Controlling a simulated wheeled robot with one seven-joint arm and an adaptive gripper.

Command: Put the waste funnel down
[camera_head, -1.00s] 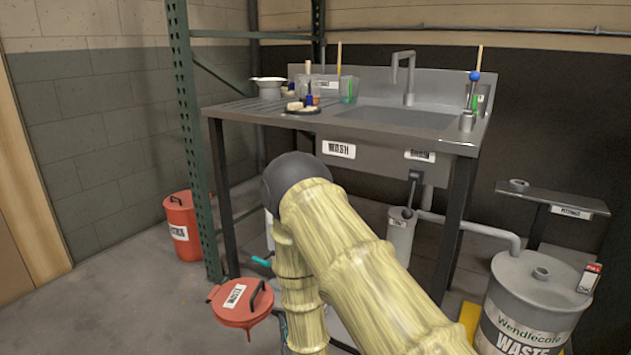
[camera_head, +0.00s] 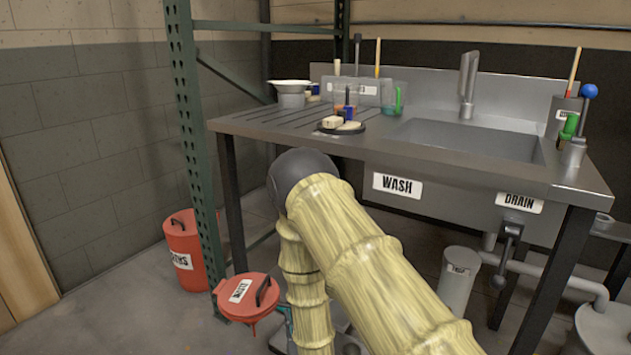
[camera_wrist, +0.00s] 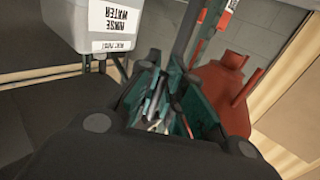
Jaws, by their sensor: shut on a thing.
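The waste funnel (camera_head: 235,310) is red, with a round lid, a dark handle and a white label. In the head view it is left of my forearm, lid up, with its spout pointing down, apparently clear of the floor. In the wrist view the red funnel (camera_wrist: 215,88) is beside my fingers, on the right. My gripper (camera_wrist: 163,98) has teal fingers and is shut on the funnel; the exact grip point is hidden. In the head view my arm covers most of the gripper.
A metal sink bench (camera_head: 230,122) with wash items stands ahead. A green rack post (camera_head: 190,130) rises behind the funnel, and a red canister (camera_head: 185,245) stands left. A grey bin (camera_head: 458,285) is under the sink. The wrist view shows a white rinse-water container (camera_wrist: 95,25).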

